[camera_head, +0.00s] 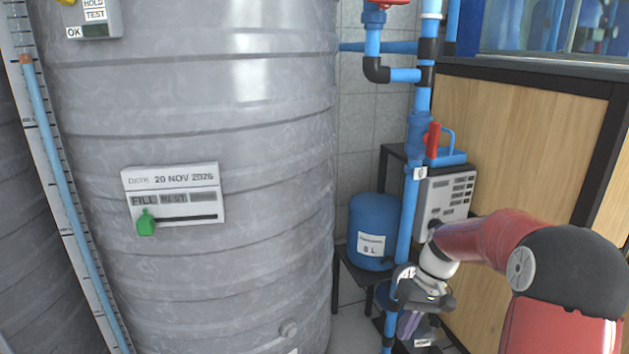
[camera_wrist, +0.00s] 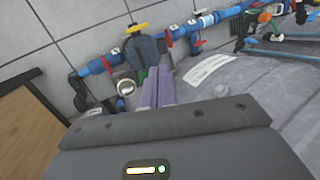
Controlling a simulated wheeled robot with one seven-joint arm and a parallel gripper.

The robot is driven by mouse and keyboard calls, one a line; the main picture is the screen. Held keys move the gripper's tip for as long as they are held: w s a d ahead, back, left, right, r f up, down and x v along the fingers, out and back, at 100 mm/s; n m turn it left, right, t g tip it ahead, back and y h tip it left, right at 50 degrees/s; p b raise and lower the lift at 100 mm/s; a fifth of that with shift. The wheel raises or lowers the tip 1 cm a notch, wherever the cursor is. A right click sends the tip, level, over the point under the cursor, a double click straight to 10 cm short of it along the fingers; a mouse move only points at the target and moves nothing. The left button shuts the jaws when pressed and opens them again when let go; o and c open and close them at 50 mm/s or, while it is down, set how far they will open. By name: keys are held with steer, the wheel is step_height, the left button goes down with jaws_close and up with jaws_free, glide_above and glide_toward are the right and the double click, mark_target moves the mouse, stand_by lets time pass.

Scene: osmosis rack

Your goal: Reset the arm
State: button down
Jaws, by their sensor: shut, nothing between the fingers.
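My red arm reaches in from the right in the head view. My gripper (camera_head: 408,325) hangs at its end, low in front of the blue pipe and near the small blue tank. In the wrist view the purple fingers of my gripper (camera_wrist: 156,76) lie side by side, shut, with nothing between them. They point toward a grey tiled wall with blue pipes, beside the grey tank's curved surface. The fingers look apart from the pipes, but the exact distance cannot be told.
A large grey ribbed tank (camera_head: 250,190) with a date panel (camera_head: 174,199) fills the left. A blue pipe (camera_head: 407,225) with a red-handled valve (camera_head: 432,140), a small blue tank (camera_head: 373,232) and a wooden panel (camera_head: 520,140) crowd the right. Blue pipes (camera_wrist: 205,20) also cross the wrist view.

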steer(key=s+a+r+m+t+h, duration=0.1)
steer(key=s+a+r+t+h, duration=0.1)
steer(key=s+r+t, duration=0.2)
steer(key=s+a+r+m+t+h+p, duration=0.1)
steer(key=s+r+t, duration=0.3)
steer(key=s+r, duration=0.6)
steer(key=s+a+h, duration=0.1)
steer(key=s, duration=0.7)
steer(key=shift+a+r+m, duration=0.15)
steer(key=shift+a+m, duration=0.15)
steer(key=shift+m, duration=0.1)
